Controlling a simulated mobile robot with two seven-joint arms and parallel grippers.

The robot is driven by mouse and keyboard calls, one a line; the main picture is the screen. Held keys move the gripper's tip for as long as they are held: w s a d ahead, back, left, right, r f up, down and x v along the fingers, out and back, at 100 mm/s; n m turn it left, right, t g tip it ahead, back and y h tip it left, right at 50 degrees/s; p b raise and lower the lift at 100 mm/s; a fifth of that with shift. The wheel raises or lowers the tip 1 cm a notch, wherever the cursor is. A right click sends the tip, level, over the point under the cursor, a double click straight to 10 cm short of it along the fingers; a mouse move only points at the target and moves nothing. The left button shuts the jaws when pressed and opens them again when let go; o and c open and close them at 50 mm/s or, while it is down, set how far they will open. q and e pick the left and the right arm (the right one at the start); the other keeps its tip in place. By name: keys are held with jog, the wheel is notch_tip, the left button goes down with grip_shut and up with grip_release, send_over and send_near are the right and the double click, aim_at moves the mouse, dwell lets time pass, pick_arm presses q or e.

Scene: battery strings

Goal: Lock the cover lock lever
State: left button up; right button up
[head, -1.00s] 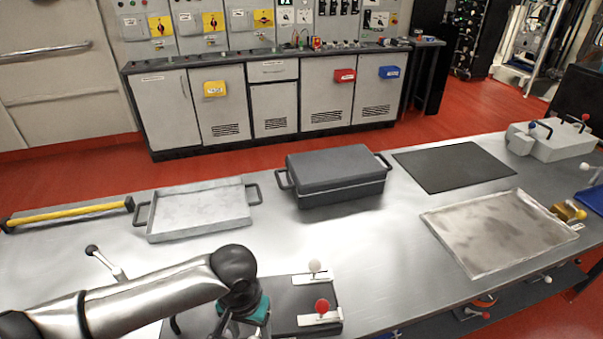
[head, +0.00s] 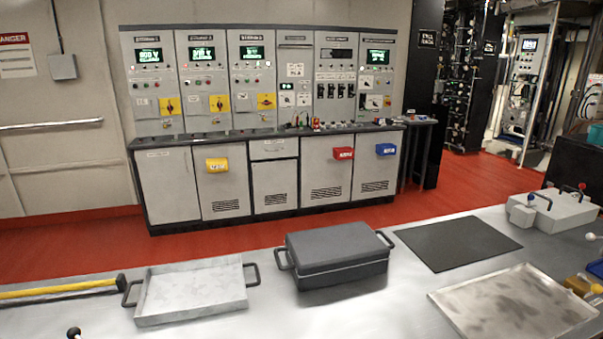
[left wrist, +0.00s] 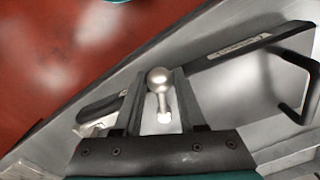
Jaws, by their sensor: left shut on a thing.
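In the left wrist view, a lever with a pale, shiny round knob (left wrist: 158,79) and a short stem stands between the fingers of my left gripper (left wrist: 157,88). The gripper is shut on this lever. The lever's base is partly hidden by the gripper. Beside it is a grey cover-like surface (left wrist: 235,90) with a dark labelled edge strip (left wrist: 238,47) and a black bar handle (left wrist: 296,84). I cannot tell from this view whether the lever is locked. Neither gripper shows in the head view.
The bench holds a pale tray (head: 192,292), a closed dark case (head: 336,250), a black mat (head: 457,242), a metal tray (head: 515,305) and a grey box with small levers (head: 553,212). A yellow bar (head: 55,291) lies at left. Control cabinets (head: 262,85) stand behind, across red floor (head: 70,238).

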pick_arm(q)
grip_shut()
jog(key=shift+d+n+p, duration=0.7)
jog(key=shift+n+p, duration=0.4)
jog(key=shift+p, duration=0.1)
jog(key=shift+d, duration=0.15)
jog(key=shift+d+n+p, duration=0.8)
jog(key=shift+n+p, duration=0.5)
jog(key=shift+n, duration=0.1)
jog(key=shift+d, duration=0.1)
